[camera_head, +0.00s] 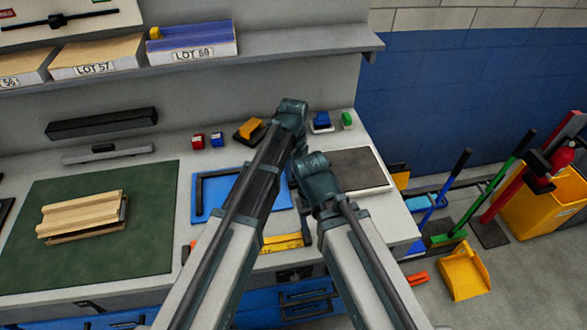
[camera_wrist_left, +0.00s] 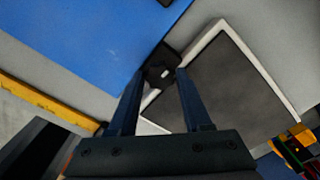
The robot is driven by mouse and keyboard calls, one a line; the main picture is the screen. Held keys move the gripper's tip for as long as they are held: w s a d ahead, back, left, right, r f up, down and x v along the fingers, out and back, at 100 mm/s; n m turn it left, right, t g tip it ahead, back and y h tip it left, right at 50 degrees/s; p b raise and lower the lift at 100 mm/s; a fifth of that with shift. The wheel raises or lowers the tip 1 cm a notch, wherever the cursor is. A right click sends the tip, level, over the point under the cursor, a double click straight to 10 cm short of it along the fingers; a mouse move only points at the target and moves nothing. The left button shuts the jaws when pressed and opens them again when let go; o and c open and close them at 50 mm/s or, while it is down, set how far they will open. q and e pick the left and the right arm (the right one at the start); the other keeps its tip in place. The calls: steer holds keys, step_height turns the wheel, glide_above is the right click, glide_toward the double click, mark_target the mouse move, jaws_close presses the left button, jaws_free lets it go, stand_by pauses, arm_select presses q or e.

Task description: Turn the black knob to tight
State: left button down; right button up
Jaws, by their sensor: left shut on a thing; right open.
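The black knob (camera_wrist_left: 160,75) with a small white mark shows in the left wrist view, at the corner of a dark grey plate with a white border (camera_wrist_left: 225,85). My left gripper (camera_wrist_left: 162,70) is shut on the knob, one finger on each side. In the head view my left arm's dark wrist (camera_head: 290,115) is above the bench and the arms hide the knob. My right gripper (camera_head: 316,180) is lower and close beside the left arm; it is open, its fingertips hard to make out. I cannot read any tight label.
The white-edged plate (camera_head: 352,170) lies right of my wrists and a blue mat (camera_head: 206,195) lies left. A yellow level (camera_head: 282,243) is near the front edge. A shelf (camera_head: 300,44) runs above.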

arm_select(q)
steer(key=shift+c, duration=1.7)
jaws_free()
steer(key=shift+r, duration=0.1)
arm_select(e)
steer(key=shift+r, duration=0.1)
arm_select(q)
step_height(320, 180, up, 14)
steer(key=p, duration=1.3)
steer(key=shift+f+p, duration=0.2)
steer(key=shift+p, duration=0.2)
arm_select(e)
step_height(320, 180, up, 14)
steer(key=shift+f, duration=0.2)
